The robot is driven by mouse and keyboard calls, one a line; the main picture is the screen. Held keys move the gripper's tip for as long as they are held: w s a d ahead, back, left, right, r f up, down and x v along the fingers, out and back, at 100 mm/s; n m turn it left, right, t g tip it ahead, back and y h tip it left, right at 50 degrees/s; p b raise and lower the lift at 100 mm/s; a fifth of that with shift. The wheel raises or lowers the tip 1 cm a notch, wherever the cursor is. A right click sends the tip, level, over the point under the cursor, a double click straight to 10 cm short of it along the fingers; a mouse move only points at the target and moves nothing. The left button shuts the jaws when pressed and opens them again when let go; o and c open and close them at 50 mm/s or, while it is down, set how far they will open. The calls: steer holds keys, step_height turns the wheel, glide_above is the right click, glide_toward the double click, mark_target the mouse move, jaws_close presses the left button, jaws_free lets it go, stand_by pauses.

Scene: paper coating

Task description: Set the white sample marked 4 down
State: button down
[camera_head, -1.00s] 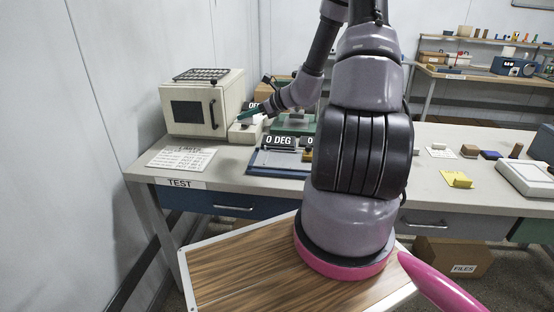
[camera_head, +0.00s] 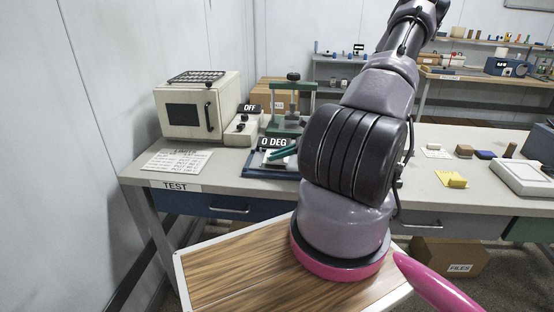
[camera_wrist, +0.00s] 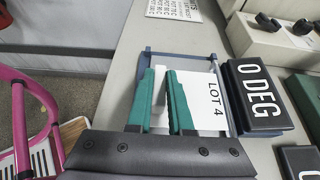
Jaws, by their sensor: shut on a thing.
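The white sample marked LOT 4 (camera_wrist: 207,97) is a flat sheet between the teal fingers of my gripper (camera_wrist: 160,98) in the wrist view. My gripper is shut on it. The sheet is over the blue fixture (camera_wrist: 222,62) with the black 0 DEG sign (camera_wrist: 256,95), inside its outline in this view. I cannot tell whether it touches the fixture's bed. In the head view, my gripper (camera_head: 284,153) is at the blue fixture (camera_head: 262,173), just below its sign (camera_head: 275,143), and mostly hides the sample.
A cream oven (camera_head: 196,108) and a small control box marked OFF (camera_head: 243,128) stand at the left. A green press (camera_head: 293,100) stands behind the fixture. A printed sheet (camera_head: 178,160) lies at the front left. My arm hides the table's middle.

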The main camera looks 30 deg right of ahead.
steer(key=shift+f, duration=0.7)
steer(key=c, duration=0.8)
jaws_free()
steer(key=shift+f, duration=0.1)
